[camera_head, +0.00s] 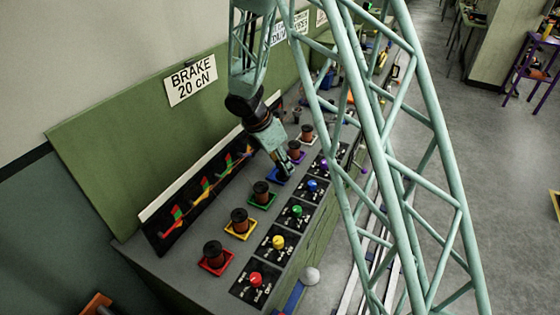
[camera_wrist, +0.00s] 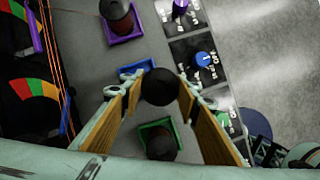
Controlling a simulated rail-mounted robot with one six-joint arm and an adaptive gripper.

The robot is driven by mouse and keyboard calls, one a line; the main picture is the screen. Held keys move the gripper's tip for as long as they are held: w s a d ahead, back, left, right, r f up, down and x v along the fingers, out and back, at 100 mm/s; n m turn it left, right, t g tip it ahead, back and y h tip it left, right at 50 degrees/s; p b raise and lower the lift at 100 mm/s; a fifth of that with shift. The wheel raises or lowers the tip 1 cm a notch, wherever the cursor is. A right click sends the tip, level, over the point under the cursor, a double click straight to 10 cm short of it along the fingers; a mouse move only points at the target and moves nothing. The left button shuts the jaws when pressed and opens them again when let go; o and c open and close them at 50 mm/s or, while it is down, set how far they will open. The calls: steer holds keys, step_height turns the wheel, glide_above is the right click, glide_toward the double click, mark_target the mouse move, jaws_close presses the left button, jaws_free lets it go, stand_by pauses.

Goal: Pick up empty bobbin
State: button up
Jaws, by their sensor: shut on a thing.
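My gripper (camera_head: 276,172) is over the blue tray (camera_head: 282,179) in the bench's row of bobbin stations. In the wrist view, a bobbin with a round black top (camera_wrist: 159,87) sits between the two wood-coloured fingers of my gripper (camera_wrist: 160,92), which are shut on it. The lower part of this bobbin is hidden, so I cannot tell whether it carries wire or touches the tray. The head view does not show it clearly behind the gripper.
Other bobbins stand on the red tray (camera_head: 215,268), yellow tray (camera_head: 241,234), green tray (camera_head: 261,204) and purple tray (camera_wrist: 141,22). Coloured knobs, such as the blue knob (camera_head: 312,185), line the front. Colour-banded gauges (camera_head: 178,220) stand behind. The lattice column (camera_head: 385,130) blocks part of the view.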

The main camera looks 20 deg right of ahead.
steer(key=s+r+b, duration=0.1)
steer(key=s, duration=1)
steer(key=shift+s+d, duration=0.3)
steer(key=shift+s, duration=0.1)
steer(key=shift+w, duration=0.1)
